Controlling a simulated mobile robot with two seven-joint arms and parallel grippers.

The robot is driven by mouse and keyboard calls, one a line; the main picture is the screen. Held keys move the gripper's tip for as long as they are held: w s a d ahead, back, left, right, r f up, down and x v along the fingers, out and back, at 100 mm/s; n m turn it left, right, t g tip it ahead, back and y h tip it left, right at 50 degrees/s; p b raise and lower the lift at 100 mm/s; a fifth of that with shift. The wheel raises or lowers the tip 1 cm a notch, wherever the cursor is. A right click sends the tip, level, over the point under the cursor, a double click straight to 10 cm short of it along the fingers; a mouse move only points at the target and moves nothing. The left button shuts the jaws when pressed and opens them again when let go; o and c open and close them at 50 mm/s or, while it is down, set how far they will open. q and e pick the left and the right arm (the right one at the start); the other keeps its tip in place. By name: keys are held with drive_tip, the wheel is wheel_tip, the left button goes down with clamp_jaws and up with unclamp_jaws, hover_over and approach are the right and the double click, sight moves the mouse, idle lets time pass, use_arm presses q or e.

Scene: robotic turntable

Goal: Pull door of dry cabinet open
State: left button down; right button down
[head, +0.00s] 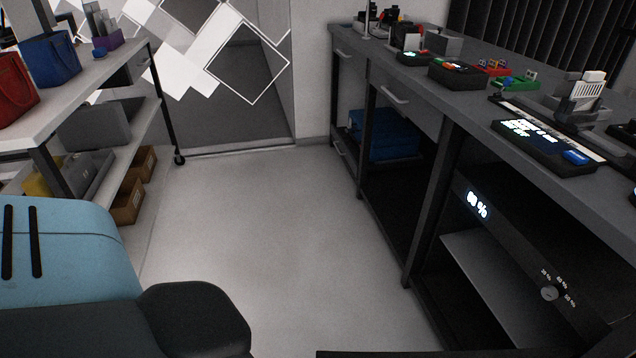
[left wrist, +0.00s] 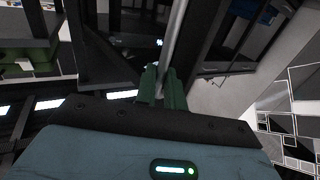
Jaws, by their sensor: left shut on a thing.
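The dry cabinet (head: 515,262) is built in under the right-hand bench, with a lit percent display and a dial on its dark front panel. A pale shelf (head: 500,285) shows inside it below the panel. A dark edge (head: 420,354) at the bottom of the head view may be the top of its door; I cannot tell for sure. In the left wrist view my left gripper (left wrist: 161,88) has its green fingers shut on a grey bar-shaped handle (left wrist: 175,42). The left gripper is outside the head view. My right gripper is not in view.
The bench top (head: 470,85) carries several devices. A blue case (head: 385,138) sits in the open bay beyond the cabinet. A shelf rack (head: 75,100) with bags and boxes stands at left. The floor (head: 270,220) between rack and bench is clear.

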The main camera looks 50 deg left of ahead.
use_arm(q)
drive_tip(key=shift+w+d+r, duration=0.2)
drive_tip(key=shift+w+d, duration=0.1)
drive_tip(key=shift+d, duration=0.15)
drive_tip(key=c, duration=1.8)
unclamp_jaws()
drive_tip(key=shift+o, duration=0.2)
drive_tip(key=shift+f, duration=0.1)
drive_tip(key=shift+a, duration=0.1)
drive_tip(key=s, duration=0.7)
drive_tip(key=shift+s, duration=0.4)
drive_tip(key=shift+a, duration=0.1)
